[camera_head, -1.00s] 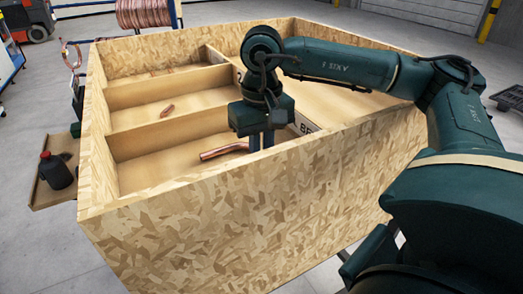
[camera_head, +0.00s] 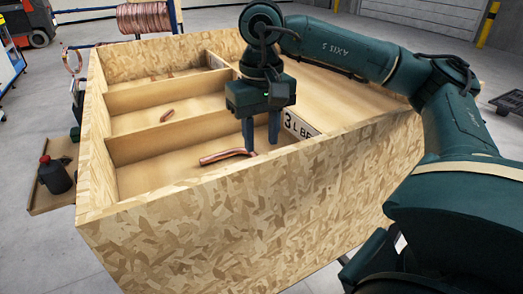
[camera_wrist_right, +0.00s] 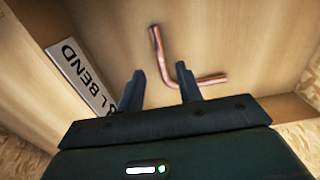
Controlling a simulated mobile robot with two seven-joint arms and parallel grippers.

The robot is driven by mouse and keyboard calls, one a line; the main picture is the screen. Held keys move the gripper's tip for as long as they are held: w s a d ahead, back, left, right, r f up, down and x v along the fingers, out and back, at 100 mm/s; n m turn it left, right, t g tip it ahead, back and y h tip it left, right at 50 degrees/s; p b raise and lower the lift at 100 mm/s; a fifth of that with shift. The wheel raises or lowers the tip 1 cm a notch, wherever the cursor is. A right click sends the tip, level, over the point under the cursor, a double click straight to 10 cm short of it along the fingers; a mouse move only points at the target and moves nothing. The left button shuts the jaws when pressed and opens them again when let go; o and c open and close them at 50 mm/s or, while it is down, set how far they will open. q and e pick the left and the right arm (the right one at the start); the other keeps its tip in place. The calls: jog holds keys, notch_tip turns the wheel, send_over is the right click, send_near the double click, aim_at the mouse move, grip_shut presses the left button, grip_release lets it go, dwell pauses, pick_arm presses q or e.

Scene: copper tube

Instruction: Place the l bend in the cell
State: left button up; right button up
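A copper L bend (camera_head: 228,156) lies on the floor of the nearest cell of the wooden crate (camera_head: 215,220). In the right wrist view the L bend (camera_wrist_right: 165,62) shows its full L shape, lying beyond and partly between the fingertips. My right gripper (camera_head: 262,150) is open and empty above that cell, its fingers pointing down; it also shows in the right wrist view (camera_wrist_right: 158,80). A label reading "3 L BEND" (camera_wrist_right: 82,75) is on the cell's wall; it shows in the head view (camera_head: 300,125). My left gripper is not in view.
A smaller copper piece (camera_head: 167,115) lies in the middle cell, behind a wooden divider (camera_head: 165,140). The crate's tall walls surround the cells. A copper coil (camera_head: 145,18) is behind the crate.

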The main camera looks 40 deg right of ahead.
pick_arm(q)
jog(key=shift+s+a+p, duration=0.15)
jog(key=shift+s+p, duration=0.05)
jog(key=shift+p, duration=0.35)
pick_arm(e)
notch_tip(320, 180, up, 8)
jog(key=shift+f, duration=0.2)
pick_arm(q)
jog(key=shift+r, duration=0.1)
